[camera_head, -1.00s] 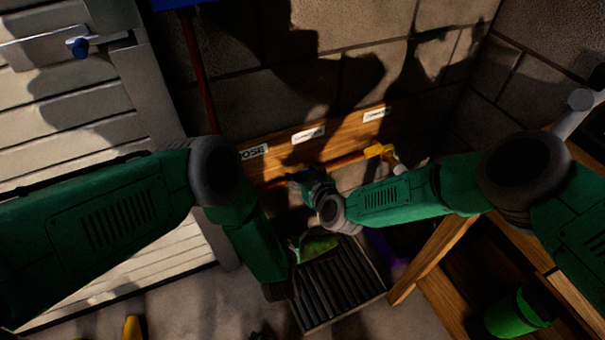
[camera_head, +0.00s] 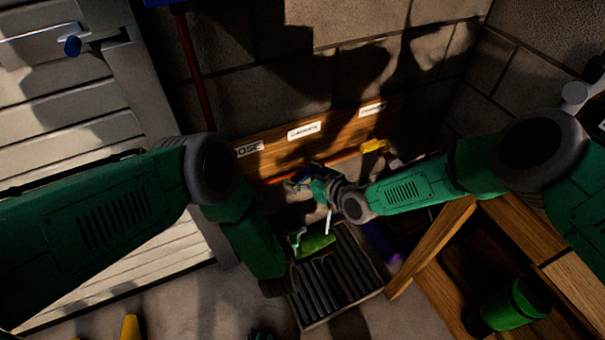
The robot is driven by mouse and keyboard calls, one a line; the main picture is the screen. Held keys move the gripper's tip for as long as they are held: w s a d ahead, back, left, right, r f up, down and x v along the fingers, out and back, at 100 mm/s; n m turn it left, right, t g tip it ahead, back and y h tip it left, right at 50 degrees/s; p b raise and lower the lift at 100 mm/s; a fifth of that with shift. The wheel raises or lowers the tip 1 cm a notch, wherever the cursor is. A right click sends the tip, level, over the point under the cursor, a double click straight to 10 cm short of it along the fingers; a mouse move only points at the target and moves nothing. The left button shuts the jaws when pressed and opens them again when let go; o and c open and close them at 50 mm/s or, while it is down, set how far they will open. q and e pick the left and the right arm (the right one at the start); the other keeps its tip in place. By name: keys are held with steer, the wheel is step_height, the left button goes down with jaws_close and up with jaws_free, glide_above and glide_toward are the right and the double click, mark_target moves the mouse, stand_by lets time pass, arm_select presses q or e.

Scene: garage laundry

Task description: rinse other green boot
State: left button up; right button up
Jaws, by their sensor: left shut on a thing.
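A bright green boot (camera_head: 317,245) shows over the upper end of a dark slatted grate (camera_head: 345,278). My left gripper (camera_head: 291,268) is at its left, largely hidden by my own arm, and is shut on the boot. My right gripper (camera_head: 318,183) is above the boot, near the labelled board. Small blue and dark parts show at its tip, but its fingers are too small and dark to read. A thin white streak (camera_head: 329,222), like water, runs from beneath it down to the boot.
A wooden board (camera_head: 270,152) with white labels is on the block wall, with an orange-red bar and yellow piece (camera_head: 374,146) below. A purple item (camera_head: 382,242) lies right of the grate. A wooden frame (camera_head: 432,250) and green cylindrical thing (camera_head: 515,305) stand at right.

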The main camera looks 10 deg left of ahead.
steer(key=shift+d, duration=0.2)
steer(key=v, duration=1.1)
steer(key=shift+s+d, duration=0.25)
